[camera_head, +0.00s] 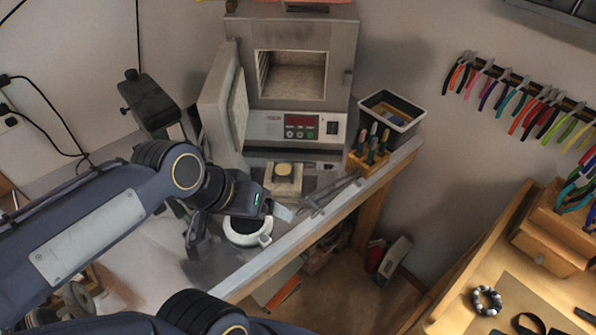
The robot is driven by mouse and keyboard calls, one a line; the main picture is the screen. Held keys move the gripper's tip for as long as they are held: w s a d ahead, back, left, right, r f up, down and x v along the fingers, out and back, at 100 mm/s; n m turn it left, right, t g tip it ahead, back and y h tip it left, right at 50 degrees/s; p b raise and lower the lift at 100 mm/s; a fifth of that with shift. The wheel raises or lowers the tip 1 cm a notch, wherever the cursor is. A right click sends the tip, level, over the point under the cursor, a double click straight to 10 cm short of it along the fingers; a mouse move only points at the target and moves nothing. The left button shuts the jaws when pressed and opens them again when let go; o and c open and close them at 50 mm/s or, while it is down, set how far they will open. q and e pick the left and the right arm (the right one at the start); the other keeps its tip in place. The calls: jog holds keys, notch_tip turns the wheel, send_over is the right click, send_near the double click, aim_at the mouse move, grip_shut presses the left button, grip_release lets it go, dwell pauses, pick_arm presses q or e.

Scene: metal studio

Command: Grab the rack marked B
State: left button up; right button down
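No letter B is readable on any rack in the head view. A small wooden tool rack (368,163) with several coloured handles stands on the workbench, beside the kiln. A long wall rack of pliers (520,88) hangs at the upper right. A wooden plier rack (552,228) stands on the right-hand bench. My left gripper (240,232) is over the front edge of the workbench, left of and nearer than the small tool rack. Its fingers look spread apart, with a white round vessel (263,238) below and partly behind them. My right gripper is not in view.
The kiln (300,85) stands open, its door (224,105) swung left. A black bin (391,112) is at the workbench's back right corner. Tongs (326,196) lie near the front edge. Floor shows between the two benches. A beaded ring (486,300) lies on the right-hand bench.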

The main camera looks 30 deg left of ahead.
pick_arm(q)
jog(key=w+a+f+n+g+y+b, duration=0.1)
jog(key=w+a+f+b, duration=0.15)
jog(key=w, duration=0.35)
jog(key=w+a+f+y+b, duration=0.1)
jog(key=w+a+f+b, duration=0.15)
jog(key=w, duration=0.35)
jog(key=n+g+y+b, duration=0.1)
jog(key=y+b, duration=0.1)
jog(key=b, duration=0.1)
send_near(283, 170)
jog(key=shift+x, duration=0.8)
jog(key=p+x, duration=0.1)
jog(key=x, duration=0.6)
jog(key=shift+w+f+p, duration=0.15)
jog(key=shift+f+p, duration=0.05)
jog(key=shift+p, duration=0.2)
jog(key=shift+c, duration=0.4)
jog(key=c, duration=1)
